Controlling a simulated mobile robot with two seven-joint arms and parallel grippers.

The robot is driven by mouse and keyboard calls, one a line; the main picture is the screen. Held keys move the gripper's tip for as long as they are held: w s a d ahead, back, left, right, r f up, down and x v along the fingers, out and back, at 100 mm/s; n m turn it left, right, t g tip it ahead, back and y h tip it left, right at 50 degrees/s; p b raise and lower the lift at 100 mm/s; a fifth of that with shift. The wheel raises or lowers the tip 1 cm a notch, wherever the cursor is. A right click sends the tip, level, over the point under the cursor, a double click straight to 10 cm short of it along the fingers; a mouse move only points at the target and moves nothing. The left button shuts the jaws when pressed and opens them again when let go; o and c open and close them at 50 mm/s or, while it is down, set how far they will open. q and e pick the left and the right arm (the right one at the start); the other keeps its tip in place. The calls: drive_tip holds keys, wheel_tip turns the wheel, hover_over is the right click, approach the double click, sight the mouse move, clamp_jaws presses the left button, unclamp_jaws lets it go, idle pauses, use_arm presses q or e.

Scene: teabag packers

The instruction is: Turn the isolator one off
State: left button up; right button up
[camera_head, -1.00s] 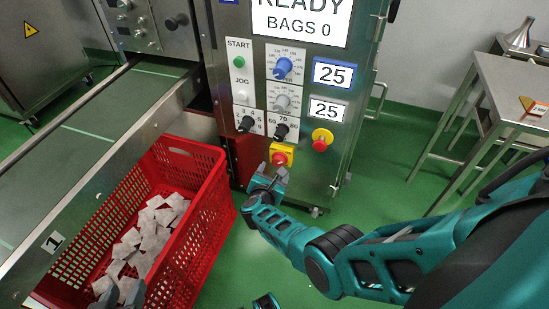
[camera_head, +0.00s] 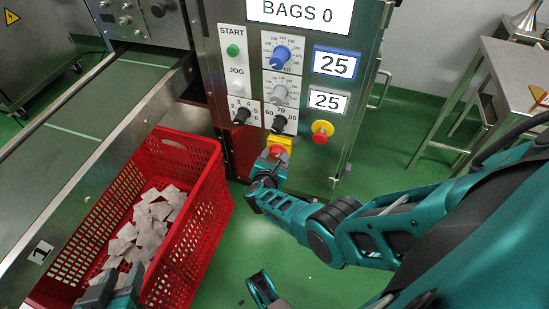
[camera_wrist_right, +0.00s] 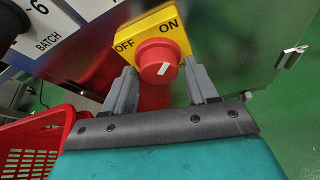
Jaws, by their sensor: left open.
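The isolator is a yellow plate (camera_head: 283,143) with a red knob low on the machine's front panel. In the right wrist view its plate (camera_wrist_right: 150,28) reads OFF at left and ON at upper right. The white mark on its red knob (camera_wrist_right: 158,62) slants up and right, towards ON. My right gripper (camera_wrist_right: 162,84) is open, one finger on each side of the knob with visible gaps. In the head view the right gripper (camera_head: 268,170) partly covers the knob. My left gripper (camera_head: 114,284) is open and empty over the red crate's near end.
The red crate (camera_head: 205,205) of white teabags stands left of the right gripper, beside the conveyor (camera_head: 75,115). A red emergency button on a yellow base (camera_head: 322,131) and several dials (camera_head: 283,54) sit above the isolator. A steel table (camera_head: 520,70) stands at the right.

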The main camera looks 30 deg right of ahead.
drive_tip(key=c, duration=0.8)
drive_tip(key=shift+w+n+g+h, duration=0.1)
drive_tip(key=shift+n+g+h, duration=0.45)
drive_tip(key=shift+n, duration=0.45)
drive_tip(key=o, duration=1.1)
drive_tip(key=shift+c, duration=0.2)
drive_tip(key=shift+a, duration=0.15)
